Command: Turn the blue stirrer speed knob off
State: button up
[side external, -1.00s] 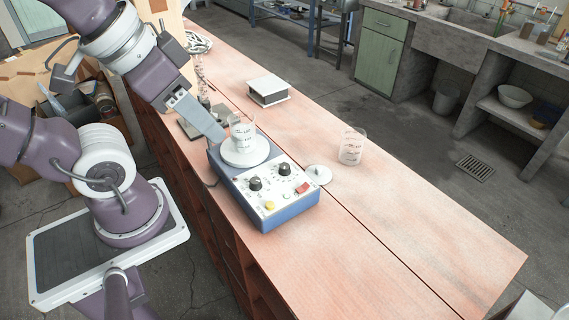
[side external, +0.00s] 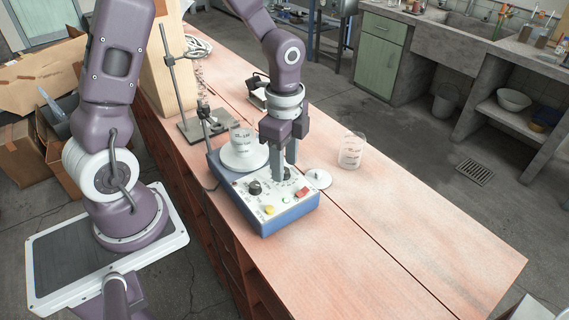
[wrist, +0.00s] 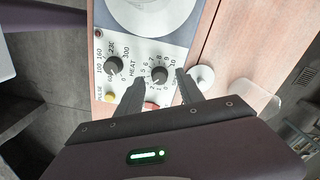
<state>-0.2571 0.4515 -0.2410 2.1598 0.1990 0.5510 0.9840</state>
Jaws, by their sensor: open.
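The stirrer, a blue-sided box with a pale control panel, stands on the bench (side external: 420,240); its blue side (side external: 290,217) faces the camera. The black speed knob (wrist: 159,74), ringed by numbers up to 10, is on the panel's right. My gripper (wrist: 159,80) is open above the panel, pointing down, with one fingertip either side of this knob in the wrist view. In the side view my gripper (side external: 284,172) partly hides the knob. Whether the fingers touch it, I cannot tell. The second black knob (wrist: 113,66), by the HEAT label, is to the left.
Red (side external: 302,192) and yellow (side external: 268,210) buttons sit on the panel. A white disc (side external: 318,179) and another beaker (side external: 351,152) stand right of the stirrer. A metal stand (side external: 180,90) is behind. The front bench is clear.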

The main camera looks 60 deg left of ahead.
jog(key=shift+f, duration=0.55)
grip_shut()
